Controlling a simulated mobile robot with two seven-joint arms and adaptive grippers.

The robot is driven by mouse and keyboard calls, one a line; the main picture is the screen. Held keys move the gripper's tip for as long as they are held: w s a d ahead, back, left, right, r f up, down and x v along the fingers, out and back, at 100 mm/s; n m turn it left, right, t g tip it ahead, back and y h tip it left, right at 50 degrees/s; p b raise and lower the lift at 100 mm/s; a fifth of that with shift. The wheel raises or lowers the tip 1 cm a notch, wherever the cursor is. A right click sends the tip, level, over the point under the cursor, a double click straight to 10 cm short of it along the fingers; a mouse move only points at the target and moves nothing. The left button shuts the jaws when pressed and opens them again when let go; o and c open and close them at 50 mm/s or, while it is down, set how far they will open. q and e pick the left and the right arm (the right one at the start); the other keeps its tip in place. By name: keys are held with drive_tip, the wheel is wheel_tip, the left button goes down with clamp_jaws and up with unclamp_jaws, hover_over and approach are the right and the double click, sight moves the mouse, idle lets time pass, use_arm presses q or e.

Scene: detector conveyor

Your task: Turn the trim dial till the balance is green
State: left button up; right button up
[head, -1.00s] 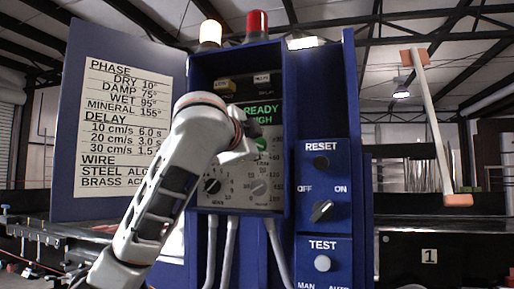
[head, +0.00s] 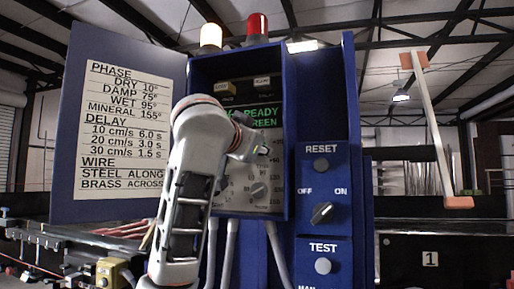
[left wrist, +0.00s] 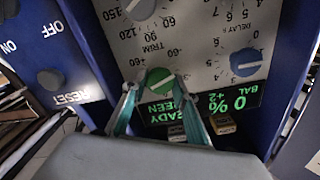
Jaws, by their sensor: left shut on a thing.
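The trim dial (left wrist: 158,80) is a round green knob with a pale pointer line, seen upside down in the left wrist view under the label TRIM. My left gripper (left wrist: 157,92) is shut on it, a teal finger on each side. In the head view, my left gripper (head: 252,150) reaches the panel from the left and hides most of the dial. The green display (left wrist: 205,112) reads BAL, 0%, +2 and READY GREEN; its lower lines also show in the head view (head: 262,115). My right gripper is not in view.
Other dials sit close by: a blue delay dial (left wrist: 246,64) and a grey dial (head: 258,190). The RESET button (head: 321,165), OFF/ON switch (head: 322,213) and TEST button (head: 322,266) are on the right panel. An open door with a chart (head: 118,130) stands left.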

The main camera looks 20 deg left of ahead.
use_arm(q)
drive_tip(key=shift+n, duration=0.3)
drive_tip(key=o, duration=1.1)
drive_tip(key=s, duration=1.2)
drive_tip(key=shift+a, duration=0.2)
